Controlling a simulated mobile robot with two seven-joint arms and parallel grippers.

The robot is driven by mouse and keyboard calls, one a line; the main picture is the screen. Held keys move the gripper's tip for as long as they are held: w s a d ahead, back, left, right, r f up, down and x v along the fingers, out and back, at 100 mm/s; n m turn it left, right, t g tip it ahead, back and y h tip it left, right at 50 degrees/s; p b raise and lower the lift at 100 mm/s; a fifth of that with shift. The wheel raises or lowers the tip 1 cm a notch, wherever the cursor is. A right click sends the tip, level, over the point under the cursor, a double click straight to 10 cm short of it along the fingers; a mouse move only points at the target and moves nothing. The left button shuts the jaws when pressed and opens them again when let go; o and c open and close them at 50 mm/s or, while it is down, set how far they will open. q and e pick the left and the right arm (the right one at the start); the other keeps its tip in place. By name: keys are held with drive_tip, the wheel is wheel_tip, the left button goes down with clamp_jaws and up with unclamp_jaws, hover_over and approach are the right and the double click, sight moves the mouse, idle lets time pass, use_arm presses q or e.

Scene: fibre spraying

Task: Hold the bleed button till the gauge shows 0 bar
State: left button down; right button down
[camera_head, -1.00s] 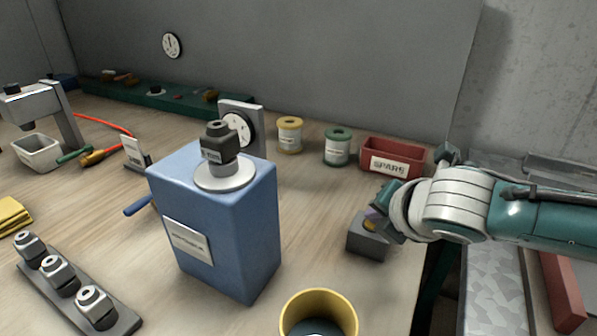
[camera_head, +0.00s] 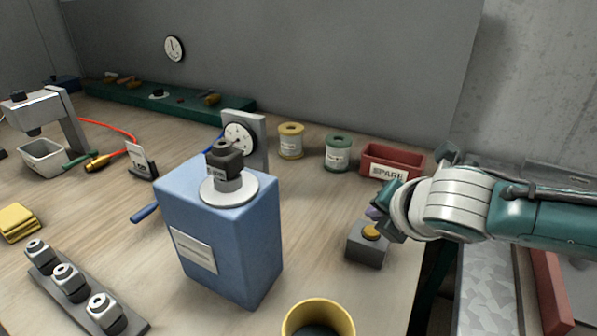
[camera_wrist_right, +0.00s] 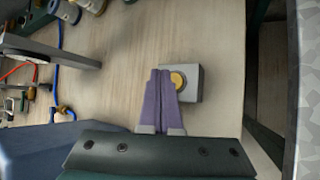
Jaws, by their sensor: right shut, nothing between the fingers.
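The bleed button is a yellow cap (camera_head: 371,232) on a small grey box (camera_head: 366,253) at the right of the bench. It also shows in the right wrist view, the cap (camera_wrist_right: 178,81) on the grey box (camera_wrist_right: 194,72). My right gripper (camera_head: 374,212) is shut and empty, its purple fingertips close above the cap. In the right wrist view the fingertips (camera_wrist_right: 160,72) appear beside the cap; contact is not visible. The gauge (camera_head: 240,138) is a white dial on a grey stand behind the blue machine; its reading is too small to tell. My left gripper is out of view.
The blue box (camera_head: 230,250) with a nozzle-like block (camera_head: 224,158) stands mid-bench. A red spares bin (camera_head: 393,160), yellow spool (camera_head: 291,140) and green spool (camera_head: 338,152) stand behind the button. A yellow cup (camera_head: 318,318) is at the front. Wood around the button box is clear.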

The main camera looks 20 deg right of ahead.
sight(372, 235)
wheel_tip(372, 235, up, 4)
drive_tip(key=p, duration=0.3)
drive_tip(key=shift+r+p, duration=0.15)
drive_tip(key=shift+p, duration=0.2)
drive_tip(key=shift+a, duration=0.1)
